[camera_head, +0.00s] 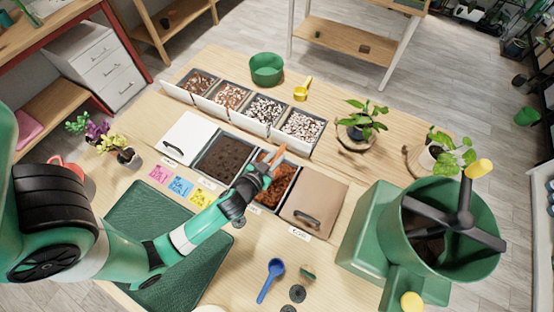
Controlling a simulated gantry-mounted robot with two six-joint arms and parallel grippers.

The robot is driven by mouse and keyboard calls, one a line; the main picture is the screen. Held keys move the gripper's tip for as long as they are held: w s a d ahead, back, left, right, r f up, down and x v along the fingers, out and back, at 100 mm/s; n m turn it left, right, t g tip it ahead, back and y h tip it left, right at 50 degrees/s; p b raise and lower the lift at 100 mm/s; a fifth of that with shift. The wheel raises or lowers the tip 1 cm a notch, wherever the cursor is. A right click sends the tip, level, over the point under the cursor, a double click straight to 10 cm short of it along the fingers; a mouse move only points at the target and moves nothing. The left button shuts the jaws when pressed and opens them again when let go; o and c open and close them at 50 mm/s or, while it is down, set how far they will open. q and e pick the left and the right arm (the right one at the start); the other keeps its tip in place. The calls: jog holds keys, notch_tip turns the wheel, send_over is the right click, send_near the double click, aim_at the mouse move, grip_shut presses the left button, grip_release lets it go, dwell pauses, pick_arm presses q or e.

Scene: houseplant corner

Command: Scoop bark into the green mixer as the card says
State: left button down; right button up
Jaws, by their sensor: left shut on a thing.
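The green mixer (382,240) stands at the right with dark material in its bowl (425,248) below grey paddles. My left gripper (266,170) is shut on an orange tool, seemingly a scoop (274,155), over the bin of reddish-brown chunky material (275,194); the arm and gripper partly hide both. Whether the scoop holds material cannot be told. That bin sits between a dark soil bin (226,163) and a brown-lidded bin (320,197). My right gripper is out of view.
Several open bins (268,109) of chips and pebbles stand behind. A white-lidded bin (190,138) is at left. A yellow scoop (301,91) and green bowl (266,69) lie at the back; a blue scoop (270,280) lies in front. Potted plants (362,120) stand behind the mixer.

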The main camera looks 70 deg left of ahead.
pick_arm(q)
jog(key=b, duration=0.2)
jog(key=shift+s+d+f+t+b, duration=0.1)
jog(key=shift+s+f+t+b, duration=0.15)
jog(key=shift+t+b, duration=0.1)
jog(key=shift+f+b, duration=0.3)
jog(key=shift+b, duration=0.05)
notch_tip(320, 180, down, 4)
jog(key=b, duration=0.3)
jog(key=shift+f+b, duration=0.15)
jog(key=shift+b, duration=0.15)
jog(key=p+v, duration=0.1)
jog(key=p, duration=0.2)
jog(key=shift+s, duration=0.35)
jog(key=g+p, duration=0.1)
jog(key=p, duration=0.3)
jog(key=w+g+h+p, duration=0.1)
jog(key=g+p, duration=0.1)
jog(key=p, duration=0.2)
jog(key=w+a+g+h+p, duration=0.1)
jog(key=p, duration=0.2)
jog(key=shift+w+m+g+p, duration=0.25)
jog(key=shift+m+g+p, duration=0.05)
jog(key=shift+g+p, duration=0.1)
jog(key=w+a+r+g+h+p, duration=0.2)
jog(key=w+r+g+p, duration=0.1)
jog(key=p, duration=0.4)
jog(key=shift+w+r+g, duration=0.25)
jog(key=shift+w+g, duration=0.2)
jog(key=shift+w, duration=0.35)
